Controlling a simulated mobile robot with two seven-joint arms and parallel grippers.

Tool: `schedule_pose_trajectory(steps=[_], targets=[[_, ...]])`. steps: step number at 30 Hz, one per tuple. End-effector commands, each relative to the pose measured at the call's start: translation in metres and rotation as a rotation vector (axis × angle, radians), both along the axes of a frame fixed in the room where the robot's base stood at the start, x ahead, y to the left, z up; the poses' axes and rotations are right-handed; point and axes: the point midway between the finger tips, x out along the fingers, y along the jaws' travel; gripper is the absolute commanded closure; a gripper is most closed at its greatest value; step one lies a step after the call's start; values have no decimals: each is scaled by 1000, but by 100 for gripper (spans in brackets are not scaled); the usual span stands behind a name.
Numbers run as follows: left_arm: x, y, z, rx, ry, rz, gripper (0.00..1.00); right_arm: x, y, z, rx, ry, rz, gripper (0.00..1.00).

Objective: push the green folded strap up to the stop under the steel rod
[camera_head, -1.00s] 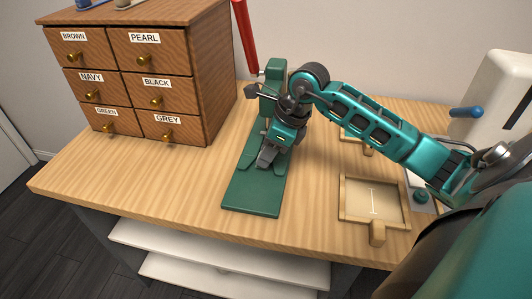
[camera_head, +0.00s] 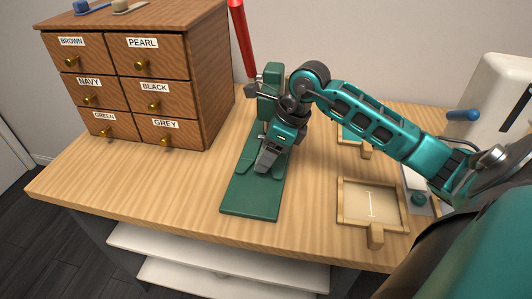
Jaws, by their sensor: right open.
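A green press (camera_head: 268,80) with a long red lever (camera_head: 243,40) stands towards the back of the table. Its flat green base plate (camera_head: 250,200) reaches towards the front edge. My right gripper (camera_head: 264,164) points down over the middle of the plate, in front of the press's upright, with its jaws open. I cannot make out the green folded strap from the green plate; the gripper covers part of that area. The steel rod and the stop are not clear behind my gripper and wrist. My left gripper is not in view.
A wooden drawer cabinet (camera_head: 209,85) with colour labels stands at the left back. A wooden tray (camera_head: 343,214) lies right of the plate, with another partly behind my right arm. A white machine (camera_head: 490,80) with a blue handle is at the right. Table left of the plate is clear.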

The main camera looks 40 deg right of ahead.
Motion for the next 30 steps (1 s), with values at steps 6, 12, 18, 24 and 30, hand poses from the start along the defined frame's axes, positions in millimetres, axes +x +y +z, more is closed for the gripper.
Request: schedule_pose_trajectory(steps=[6, 12, 18, 24, 30], targets=[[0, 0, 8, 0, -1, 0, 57, -14, -12, 45, -7, -2, 0, 36], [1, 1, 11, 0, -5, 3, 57, -26, -22, 83, -5, -1, 0, 36], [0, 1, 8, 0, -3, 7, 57, -33, -28, 104, -3, -1, 1, 36], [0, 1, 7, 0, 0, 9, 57, -35, -28, 109, -1, 1, 2, 36], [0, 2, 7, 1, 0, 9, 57, -35, -28, 108, -1, 1, 1, 36]])
